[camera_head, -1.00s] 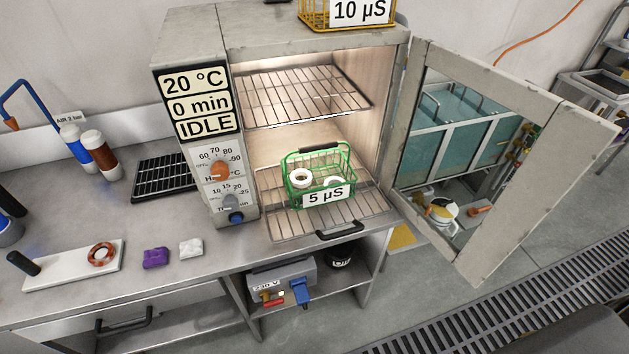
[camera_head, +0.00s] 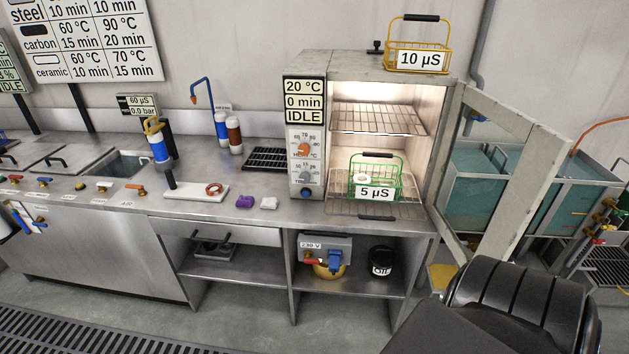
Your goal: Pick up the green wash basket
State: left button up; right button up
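The green wash basket (camera_head: 395,182) stands upright on the lower wire rack (camera_head: 345,208) inside the open drying oven (camera_head: 315,68). It is a green wire basket with a black handle on top and a "5 µS" label on its front. At least one white ring-shaped part (camera_head: 361,179) lies in it. The oven display reads 20 °C, 0 min, IDLE. Neither gripper shows in the head view; a dark rounded part at the lower right is mine.
A yellow wire basket (camera_head: 419,60) marked "10 µS" stands on the oven top. The oven door (camera_head: 507,172) is swung open to the right. Floor is clear in front.

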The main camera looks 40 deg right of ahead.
aim_at(375, 171)
jog(key=u, duration=0.25)
jog(key=i, duration=1.65)
jog(key=z, duration=0.35)
